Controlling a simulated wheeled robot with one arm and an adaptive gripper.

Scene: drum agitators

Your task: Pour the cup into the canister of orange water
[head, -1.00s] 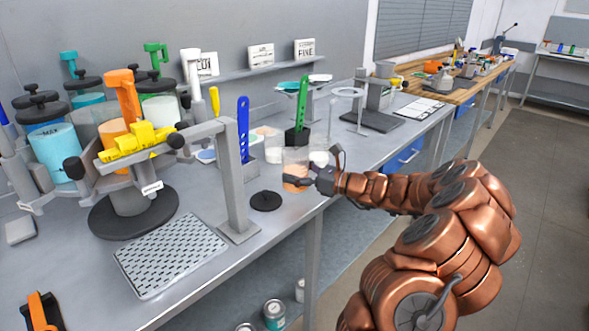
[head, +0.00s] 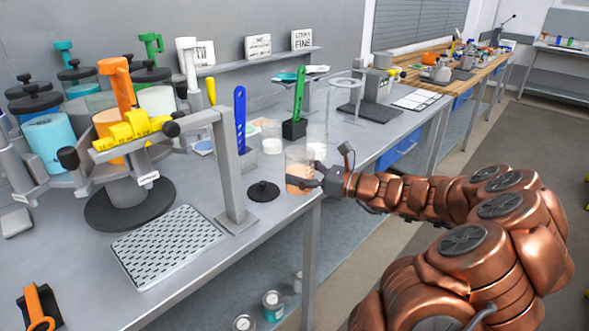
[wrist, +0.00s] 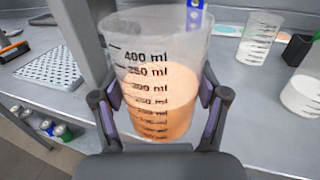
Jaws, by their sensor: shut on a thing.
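My gripper (wrist: 157,100) is shut on a clear measuring cup (wrist: 150,75) with printed ml marks, partly filled with orange contents. The cup is about upright in the wrist view. In the head view the cup (head: 298,163) is at the table's front edge, with my gripper (head: 316,178) at its right side. I cannot tell whether its base touches the table. The canister of orange water (head: 107,122) stands in the round carousel at left, under an orange handle. A yellow bar lies in front of it and hides its lower part.
A grey post with an arm (head: 233,170) stands between cup and carousel. A black disc (head: 263,191) lies left of the cup. A blue tool (head: 240,120), a green-handled tool (head: 299,95) and clear cups stand behind. A perforated tray (head: 165,246) lies at front left.

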